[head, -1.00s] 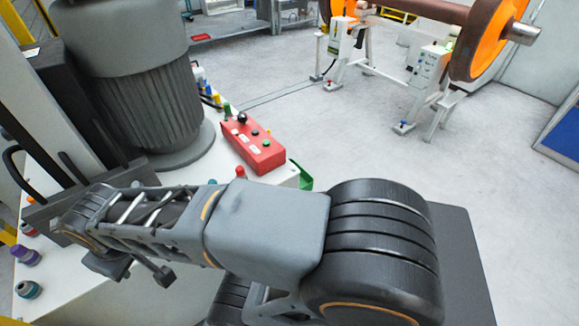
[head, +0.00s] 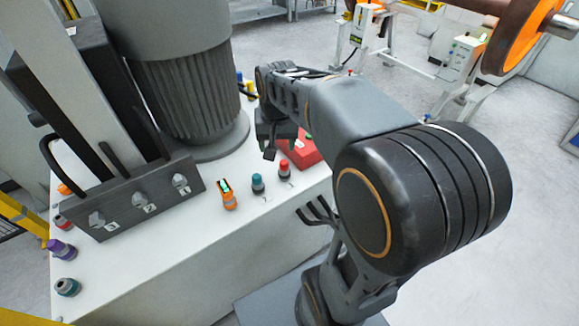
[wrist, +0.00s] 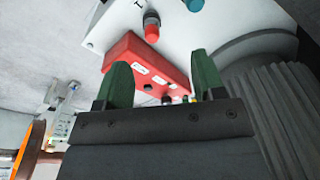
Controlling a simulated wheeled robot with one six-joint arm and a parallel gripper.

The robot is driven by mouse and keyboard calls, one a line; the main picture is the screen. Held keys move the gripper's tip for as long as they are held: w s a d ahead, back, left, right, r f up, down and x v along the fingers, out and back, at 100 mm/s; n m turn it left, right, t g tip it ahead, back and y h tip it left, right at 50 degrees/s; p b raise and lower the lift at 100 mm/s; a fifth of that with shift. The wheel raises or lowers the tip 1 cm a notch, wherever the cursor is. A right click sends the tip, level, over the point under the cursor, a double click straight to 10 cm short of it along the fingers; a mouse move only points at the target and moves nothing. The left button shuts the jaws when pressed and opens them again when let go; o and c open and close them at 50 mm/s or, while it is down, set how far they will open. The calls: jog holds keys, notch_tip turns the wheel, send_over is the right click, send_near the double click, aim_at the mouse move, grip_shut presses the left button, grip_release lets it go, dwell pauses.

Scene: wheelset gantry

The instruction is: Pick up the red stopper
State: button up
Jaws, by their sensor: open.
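The red stopper (head: 284,167) stands upright on the white bench top (head: 225,255), at the right end of a short row, in front of the red control box. It also shows at the top of the wrist view (wrist: 152,29), with its grey collar. My gripper (wrist: 160,60) is open and empty, its two green fingers apart, pointing toward the red box in the wrist view. The red stopper lies beyond the fingertips and is not between them. In the head view my arm reaches over the bench and largely hides the fingers.
A teal stopper (head: 257,183) and an orange one with a green top (head: 228,196) stand left of the red stopper. The red control box (head: 307,151) is close behind it. A large grey motor (head: 190,95) and a dark numbered block (head: 140,198) stand farther left.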

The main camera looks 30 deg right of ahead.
jog(key=w+d+f+m+g, duration=0.1)
jog(key=w+d+f+m, duration=0.2)
jog(key=w+d, duration=0.25)
jog(key=b, duration=0.1)
send_over(284, 161)
notch_tip(284, 161, down, 6)
jog(key=shift+s+a+f, duration=0.1)
jog(key=shift+s+f, duration=0.05)
jog(key=shift+f, duration=3.35)
jog(key=c, duration=1.1)
jog(key=shift+r, duration=0.1)
